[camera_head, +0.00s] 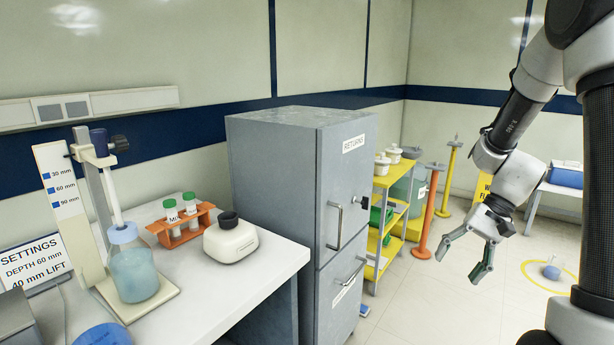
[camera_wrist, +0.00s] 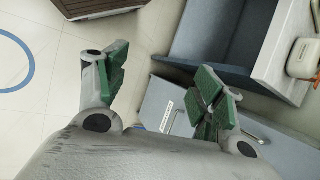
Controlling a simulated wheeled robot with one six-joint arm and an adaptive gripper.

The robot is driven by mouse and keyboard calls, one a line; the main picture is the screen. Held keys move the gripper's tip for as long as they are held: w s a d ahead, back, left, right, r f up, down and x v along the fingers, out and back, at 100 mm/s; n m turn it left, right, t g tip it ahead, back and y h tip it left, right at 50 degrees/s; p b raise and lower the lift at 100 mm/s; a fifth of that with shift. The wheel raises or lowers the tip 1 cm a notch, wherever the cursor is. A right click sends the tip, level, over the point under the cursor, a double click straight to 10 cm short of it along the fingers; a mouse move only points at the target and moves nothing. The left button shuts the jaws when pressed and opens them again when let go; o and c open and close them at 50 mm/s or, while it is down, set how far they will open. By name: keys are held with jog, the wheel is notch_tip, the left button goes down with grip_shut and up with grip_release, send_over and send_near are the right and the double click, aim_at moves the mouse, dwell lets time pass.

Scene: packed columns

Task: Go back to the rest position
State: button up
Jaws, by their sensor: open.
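My gripper (camera_head: 464,260) hangs at the right in the head view, fingers pointing down, over the open floor and right of the grey cabinet. Its two fingers are spread apart and nothing is between them. In the wrist view the green-padded fingers (camera_wrist: 158,85) are also wide apart and empty, with floor and the grey cabinet (camera_wrist: 172,105) beyond them. My arm is bent, with the wrist below the elbow.
A white bench (camera_head: 215,290) at left holds a bottle of blue liquid (camera_head: 134,275), an orange tube rack (camera_head: 180,228) and a white device (camera_head: 230,242). The grey cabinet (camera_head: 300,150) stands beside it. Behind are a yellow shelf (camera_head: 388,185) and posts (camera_head: 430,205). Floor (camera_head: 420,310) is clear below my gripper.

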jog(key=s+d+r+n+t+h, duration=0.2)
jog(key=s+r+n+t+h, duration=0.3)
jog(key=s+r, duration=1)
jog(key=shift+s+r+n+t+h, duration=0.35)
jog(key=shift+r+t+h, duration=0.2)
jog(key=shift+r, duration=0.35)
